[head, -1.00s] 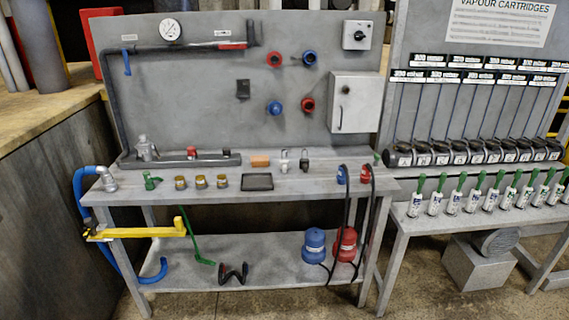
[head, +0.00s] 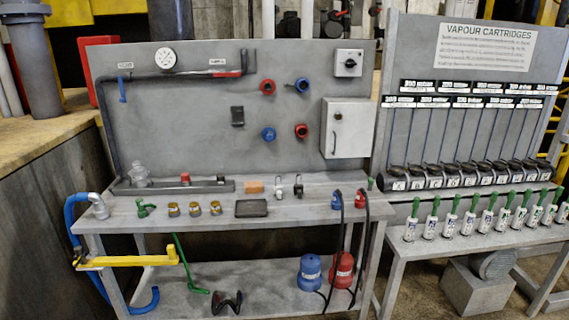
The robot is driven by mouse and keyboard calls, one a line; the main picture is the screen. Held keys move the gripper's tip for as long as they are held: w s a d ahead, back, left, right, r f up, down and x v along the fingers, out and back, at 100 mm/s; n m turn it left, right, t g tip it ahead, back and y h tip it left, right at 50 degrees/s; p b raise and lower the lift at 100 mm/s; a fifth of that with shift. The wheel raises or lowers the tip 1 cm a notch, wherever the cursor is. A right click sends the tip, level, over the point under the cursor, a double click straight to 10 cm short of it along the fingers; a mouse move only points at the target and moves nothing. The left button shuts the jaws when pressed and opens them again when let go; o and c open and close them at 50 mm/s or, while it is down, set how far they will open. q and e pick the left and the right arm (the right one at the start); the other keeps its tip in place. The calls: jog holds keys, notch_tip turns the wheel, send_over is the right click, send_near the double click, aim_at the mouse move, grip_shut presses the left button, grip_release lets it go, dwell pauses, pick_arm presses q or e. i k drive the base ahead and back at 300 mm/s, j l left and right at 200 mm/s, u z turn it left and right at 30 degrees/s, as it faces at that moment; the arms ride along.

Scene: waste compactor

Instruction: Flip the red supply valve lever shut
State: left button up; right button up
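The red supply valve lever (head: 228,74) is on the dark pipe (head: 170,76) that runs along the top of the grey back panel (head: 200,120). It lies level, along the pipe, near the pipe's right end, under a small white label (head: 218,62) too small to read surely. A blue lever (head: 122,90) hangs straight down near the pipe's left end. Neither of my grippers is in view, and nothing hides the red lever.
A round gauge (head: 165,58) stands above the pipe. Red and blue fittings and a grey cabinet (head: 347,127) are on the panel. The workbench (head: 300,205) below holds small parts. A yellow arm (head: 125,261) juts out at its left front. A cartridge rack (head: 470,120) stands at right.

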aim_at(224, 73)
jog(key=i+z, duration=0.25)
jog(key=i, duration=0.9)
jog(key=i+j+z, duration=0.2)
jog(key=i, duration=0.9)
jog(key=l, duration=0.1)
